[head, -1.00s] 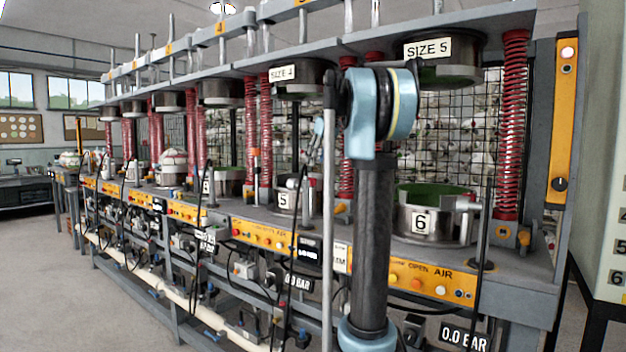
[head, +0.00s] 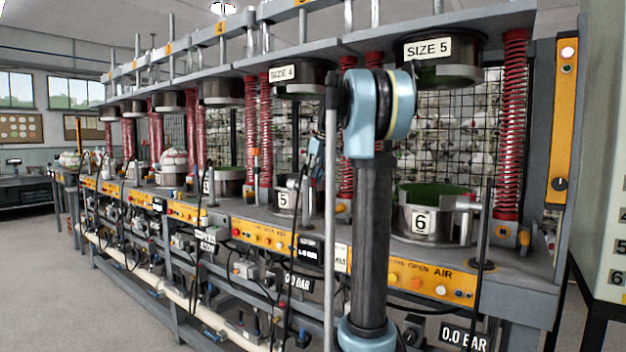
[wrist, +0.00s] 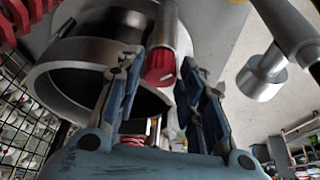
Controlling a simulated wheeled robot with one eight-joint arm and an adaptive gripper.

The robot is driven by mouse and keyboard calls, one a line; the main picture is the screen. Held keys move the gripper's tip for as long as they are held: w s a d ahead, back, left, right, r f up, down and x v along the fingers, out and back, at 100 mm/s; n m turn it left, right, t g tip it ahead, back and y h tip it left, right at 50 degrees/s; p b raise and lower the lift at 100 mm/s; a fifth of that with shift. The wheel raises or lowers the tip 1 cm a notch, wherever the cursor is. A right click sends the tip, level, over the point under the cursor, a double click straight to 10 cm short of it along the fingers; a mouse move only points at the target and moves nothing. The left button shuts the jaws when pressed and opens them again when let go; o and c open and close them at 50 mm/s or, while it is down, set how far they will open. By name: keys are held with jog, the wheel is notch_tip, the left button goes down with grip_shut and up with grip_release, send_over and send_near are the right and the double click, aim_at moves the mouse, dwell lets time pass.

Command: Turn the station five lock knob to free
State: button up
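A red knob (wrist: 160,68) sits on the end of a metal cylinder beside a round metal mould (wrist: 75,75) in the wrist view. My gripper (wrist: 162,75) is open, with one blue-padded finger on each side of the knob in the picture. I cannot tell whether the fingers touch it or how far away it is. In the head view, the station five mould (head: 287,199) carries a "5" label on the bench. My gripper (head: 315,152) is above and right of it, largely hidden behind my arm. The knob is not clear in the head view.
Red springs (head: 511,125) and upright rods flank the stations. A wire mesh (head: 430,130) stands behind. A metal cylinder (wrist: 262,78) hangs at right in the wrist view.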

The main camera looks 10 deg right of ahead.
jog(key=c, duration=0.5)
jog(key=shift+d+n, duration=0.1)
jog(key=shift+n, duration=0.2)
jog(key=shift+o, duration=0.2)
jog(key=shift+w+d+n+g+y, duration=0.1)
jog(key=shift+n+g+y, duration=0.3)
jog(key=shift+n, duration=0.9)
jog(key=shift+w+n+g+y, duration=0.1)
jog(key=shift+n+g+y, duration=0.25)
jog(key=shift+n, duration=0.95)
jog(key=o, duration=1.1)
jog(key=shift+c, duration=0.2)
notch_tip(320, 180, up, 10)
